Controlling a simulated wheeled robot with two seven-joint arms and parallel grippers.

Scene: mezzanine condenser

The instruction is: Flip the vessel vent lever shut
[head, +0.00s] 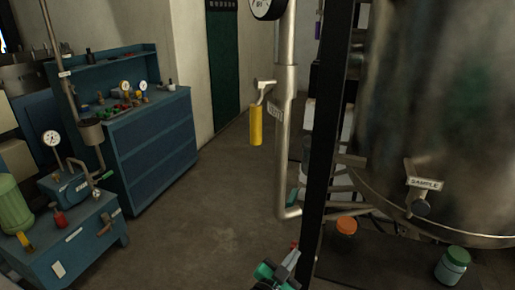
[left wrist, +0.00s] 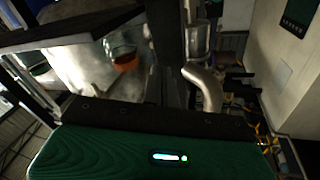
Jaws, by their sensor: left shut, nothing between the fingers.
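The vent lever (head: 255,125) has a yellow grip and hangs straight down from a valve on the vertical metal pipe (head: 285,130). A small tag (head: 272,109) beside it has lettering too small to read surely. My left gripper (head: 290,258) shows small at the bottom edge of the head view, well below the lever and apart from it. It is shut and empty. In the left wrist view my green gripper body fills the bottom, and the pipe's bent lower end (left wrist: 207,88) shows beyond it. The lever cannot be made out there. My right gripper is not in view.
A dark upright post (head: 325,140) stands right of the pipe, before the large metal vessel (head: 440,90) with a SAMPLE tag. A blue cabinet (head: 150,140) is at left. Floor between is clear.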

